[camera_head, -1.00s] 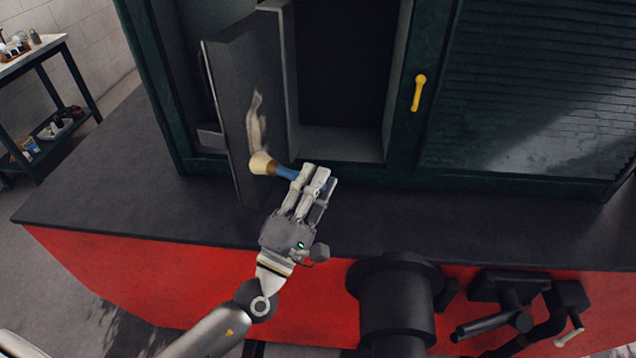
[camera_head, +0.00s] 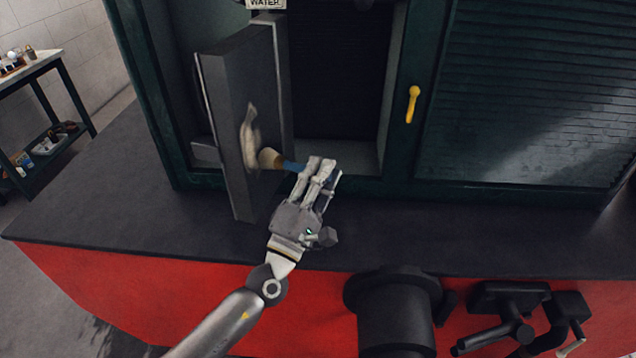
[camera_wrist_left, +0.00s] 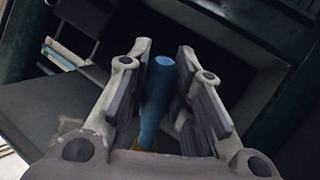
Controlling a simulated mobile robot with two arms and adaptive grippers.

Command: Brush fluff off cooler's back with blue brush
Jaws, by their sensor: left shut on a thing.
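The cooler (camera_head: 228,88) appears to be the dark grey slab standing swung out from the green cabinet. A pale, ragged streak of fluff (camera_head: 249,125) clings to its right-hand face. My left gripper (camera_head: 318,170) is right of that face, shut on the blue brush (camera_head: 292,166). The brush's pale bristles point left and overlap the fluff's lower end; whether they press on the face I cannot tell. In the left wrist view the blue handle (camera_wrist_left: 157,95) lies between the two fingers; the bristles are hidden there. My right gripper is not in view.
The green cabinet's open bay (camera_head: 340,80) lies behind the slab. A yellow handle (camera_head: 412,104) is on the cabinet frame to the right. Black pipe fittings (camera_head: 398,310) stand in front at the red side. The dark ledge (camera_head: 130,200) is clear at left.

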